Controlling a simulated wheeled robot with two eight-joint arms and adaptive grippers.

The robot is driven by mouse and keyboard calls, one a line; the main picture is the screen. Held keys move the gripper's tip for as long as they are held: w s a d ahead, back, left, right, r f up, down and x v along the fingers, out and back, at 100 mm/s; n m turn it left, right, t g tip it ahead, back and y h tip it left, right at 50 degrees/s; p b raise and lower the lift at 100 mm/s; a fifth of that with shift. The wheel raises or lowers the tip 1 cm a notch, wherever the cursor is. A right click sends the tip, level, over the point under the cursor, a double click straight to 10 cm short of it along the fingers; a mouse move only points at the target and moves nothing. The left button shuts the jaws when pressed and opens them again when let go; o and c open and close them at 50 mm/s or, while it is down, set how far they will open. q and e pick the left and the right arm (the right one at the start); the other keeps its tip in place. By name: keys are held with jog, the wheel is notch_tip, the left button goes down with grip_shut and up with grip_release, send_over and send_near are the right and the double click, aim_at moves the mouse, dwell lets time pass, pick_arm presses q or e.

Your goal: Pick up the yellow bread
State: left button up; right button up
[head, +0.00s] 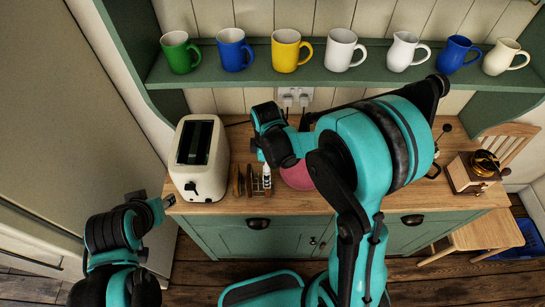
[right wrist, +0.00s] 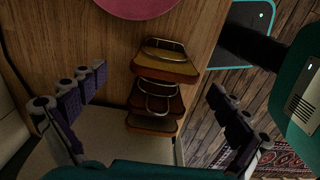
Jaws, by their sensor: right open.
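Several brown bread slices with yellowish edges stand in a wire toast rack (right wrist: 165,52) on the counter. The nearest-to-bowl slice (right wrist: 160,66) is the most yellow-orange; I cannot tell for certain which slice is the yellow bread. In the head view, thin upright slices (head: 238,181) show just right of the toaster. My right gripper (right wrist: 157,84) is open, its fingers apart on either side of the slices and touching none that I can see. In the head view the right arm partly hides this spot. My left gripper (head: 167,201) is left of the counter's front corner, its jaws unclear.
A cream toaster (head: 199,158) stands left of the rack. A pink bowl (head: 297,176) sits to its right, partly behind my arm; it also shows in the right wrist view (right wrist: 140,7). A coffee grinder (head: 472,172) is far right. Mugs line the shelf (head: 345,62) above.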

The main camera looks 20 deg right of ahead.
jog(key=shift+a+f, duration=0.1)
jog(key=shift+f, duration=0.3)
jog(key=f, duration=0.2)
jog(key=f+b, duration=0.1)
jog(key=f, duration=0.4)
jog(key=shift+s+b, duration=0.35)
jog(key=shift+s, duration=0.05)
jog(key=c, duration=0.7)
